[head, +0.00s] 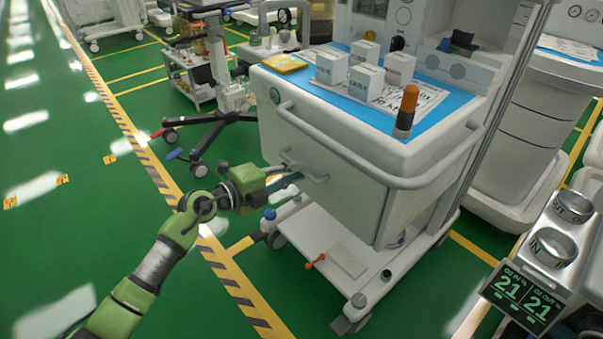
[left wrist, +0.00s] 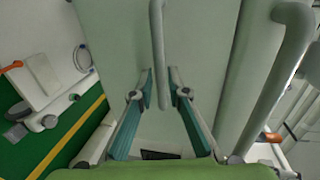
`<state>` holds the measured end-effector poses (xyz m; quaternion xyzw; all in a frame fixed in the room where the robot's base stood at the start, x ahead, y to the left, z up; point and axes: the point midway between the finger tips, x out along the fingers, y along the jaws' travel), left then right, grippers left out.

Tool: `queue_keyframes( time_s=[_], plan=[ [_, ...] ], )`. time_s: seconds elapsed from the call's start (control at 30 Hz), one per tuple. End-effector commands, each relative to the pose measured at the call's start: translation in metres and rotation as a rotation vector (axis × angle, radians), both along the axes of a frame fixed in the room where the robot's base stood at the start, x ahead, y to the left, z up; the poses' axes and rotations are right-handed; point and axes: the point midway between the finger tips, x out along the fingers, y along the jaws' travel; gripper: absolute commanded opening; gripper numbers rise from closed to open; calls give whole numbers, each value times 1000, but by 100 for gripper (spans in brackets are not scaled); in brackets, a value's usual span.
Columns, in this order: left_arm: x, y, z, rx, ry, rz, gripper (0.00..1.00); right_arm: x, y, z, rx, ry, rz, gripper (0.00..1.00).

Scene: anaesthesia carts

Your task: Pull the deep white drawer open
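The deep white drawer (head: 345,185) is the large front of the white cart under its blue-topped work surface. It looks flush with the cart body. Its bar handle (head: 308,172) is on the drawer front and also shows in the left wrist view (left wrist: 158,50). My left gripper (head: 290,177) is at the handle, reaching in from the left. In the left wrist view, its two teal fingers (left wrist: 162,88) stand apart, one on each side of the handle's end, with gaps visible. Contact is not visible. My right gripper is in neither view.
A thick push rail (head: 370,170) runs around the cart above the drawer. White boxes (head: 365,80) and an orange-capped bottle (head: 406,110) stand on top. A lower white shelf (head: 340,255) juts out below. Green floor is clear at left.

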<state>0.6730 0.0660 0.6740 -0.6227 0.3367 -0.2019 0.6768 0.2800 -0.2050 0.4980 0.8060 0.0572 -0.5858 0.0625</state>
Motion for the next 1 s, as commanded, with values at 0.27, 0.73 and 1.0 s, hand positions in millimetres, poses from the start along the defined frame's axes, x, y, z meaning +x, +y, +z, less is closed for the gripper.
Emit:
queue_keyframes(
  time_s=[0.27, 0.73, 1.0],
  plan=[
    [16, -16, -5, 0, 0, 0, 16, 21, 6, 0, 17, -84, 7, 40],
    [17, -16, -5, 0, 0, 0, 0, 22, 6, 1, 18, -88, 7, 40],
    [13, -12, -5, 1, 2, 1, 0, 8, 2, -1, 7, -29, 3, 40]
  ],
)
